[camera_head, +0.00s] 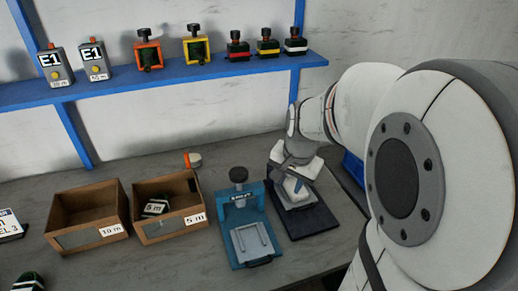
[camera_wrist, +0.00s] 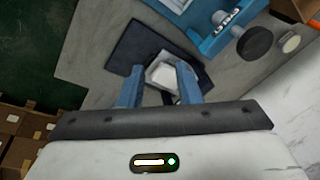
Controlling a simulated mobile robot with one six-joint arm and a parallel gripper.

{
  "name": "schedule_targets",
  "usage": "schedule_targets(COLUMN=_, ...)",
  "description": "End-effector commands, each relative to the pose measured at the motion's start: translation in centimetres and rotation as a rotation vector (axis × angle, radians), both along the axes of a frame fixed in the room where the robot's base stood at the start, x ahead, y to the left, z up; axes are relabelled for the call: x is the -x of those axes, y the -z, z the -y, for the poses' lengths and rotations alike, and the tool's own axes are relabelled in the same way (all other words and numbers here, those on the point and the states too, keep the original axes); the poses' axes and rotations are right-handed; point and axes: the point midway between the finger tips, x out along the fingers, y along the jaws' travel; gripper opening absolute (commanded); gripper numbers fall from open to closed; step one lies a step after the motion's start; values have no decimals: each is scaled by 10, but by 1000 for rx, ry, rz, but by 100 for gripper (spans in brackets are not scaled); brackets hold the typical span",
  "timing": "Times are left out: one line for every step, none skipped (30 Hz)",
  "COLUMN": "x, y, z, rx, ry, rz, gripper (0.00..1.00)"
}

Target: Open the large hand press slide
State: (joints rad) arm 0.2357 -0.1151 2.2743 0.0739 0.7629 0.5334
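A blue hand press (camera_head: 240,203) stands on the grey bench, with a dark knob on top. Its light plate (camera_head: 250,241) lies in front of the upright frame, with a dark handle at the front edge. The press also shows at the top of the wrist view (camera_wrist: 222,35). To its right, a pale grey block (camera_wrist: 162,73) sits on a dark base plate (camera_head: 314,220). I cannot tell whether this is a second press. My gripper (camera_wrist: 160,88) is above this base, its two blue fingers apart around the block's near side. Contact is unclear, and the arm partly hides this spot.
Two wooden boxes (camera_head: 88,222) (camera_head: 166,225) stand left of the blue press; the right one holds a dark part. A small orange-and-white item (camera_head: 193,160) lies behind. A blue shelf (camera_head: 150,84) carries several small devices.

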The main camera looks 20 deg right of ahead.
Motion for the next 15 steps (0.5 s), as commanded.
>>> schedule_targets(x=-14, y=32, z=16, rx=-25, ry=102, rz=-15, gripper=31)
schedule_targets(x=-21, y=44, z=24, rx=-39, ry=162, rz=-19, gripper=31)
schedule_targets(x=-30, y=59, z=36, rx=-56, ry=243, rz=-26, gripper=31)
schedule_targets(x=-36, y=70, z=45, rx=-69, ry=300, rz=-28, gripper=31)
schedule_targets(x=-42, y=81, z=53, rx=-82, ry=355, rz=-33, gripper=31)
schedule_targets(x=-48, y=94, z=63, rx=-97, ry=423, rz=-36, gripper=31)
schedule_targets(x=-52, y=104, z=70, rx=-106, ry=469, rz=-39, gripper=31)
schedule_targets(x=-56, y=112, z=77, rx=-115, ry=511, rz=-40, gripper=31)
schedule_targets(x=-60, y=122, z=84, rx=-125, ry=560, rz=-44, gripper=31)
schedule_targets(x=-62, y=128, z=89, rx=-132, ry=591, rz=-44, gripper=31)
schedule_targets(x=-65, y=133, z=94, rx=-137, ry=618, rz=-45, gripper=31)
schedule_targets(x=-67, y=138, z=98, rx=-143, ry=647, rz=-46, gripper=31)
schedule_targets(x=-68, y=141, z=100, rx=-146, ry=663, rz=-46, gripper=31)
schedule_targets(x=-69, y=143, z=102, rx=-149, ry=676, rz=-48, gripper=31)
schedule_targets(x=-69, y=146, z=104, rx=-152, ry=688, rz=-48, gripper=31)
